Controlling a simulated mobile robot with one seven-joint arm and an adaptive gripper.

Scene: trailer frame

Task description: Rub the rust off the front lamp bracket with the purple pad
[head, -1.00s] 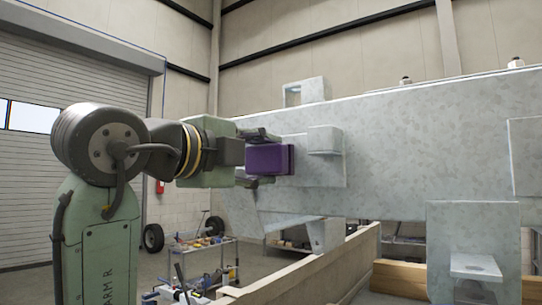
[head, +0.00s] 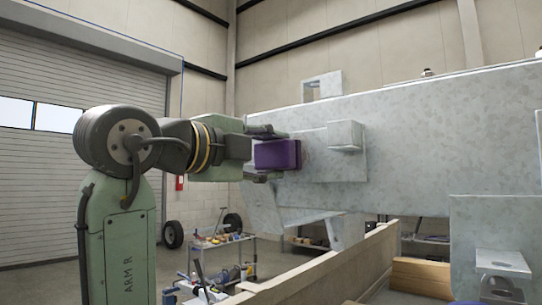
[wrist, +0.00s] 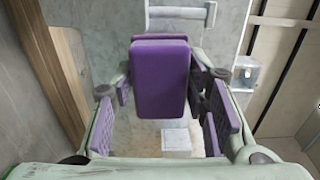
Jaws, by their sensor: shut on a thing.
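My gripper (head: 264,154) is shut on the purple pad (head: 278,154), a block held in front of the trailer frame's side. The wrist view shows the pad (wrist: 160,78) between the fingers, which have purple inner faces. A pale metal plate with a small box-like bracket (head: 346,137) is just right of the pad; I take this as the front lamp bracket. In the wrist view, a pale part with a faint brownish tint (wrist: 175,143) shows below the pad. The pad hides part of the plate. I cannot tell whether they touch.
The galvanised trailer beam (head: 430,130) runs to the right. An upright bracket with an opening (head: 322,87) stands on top. Another bracket (head: 495,235) is at lower right. A wooden beam (head: 340,265) crosses below, and a tool cart (head: 222,255) stands behind.

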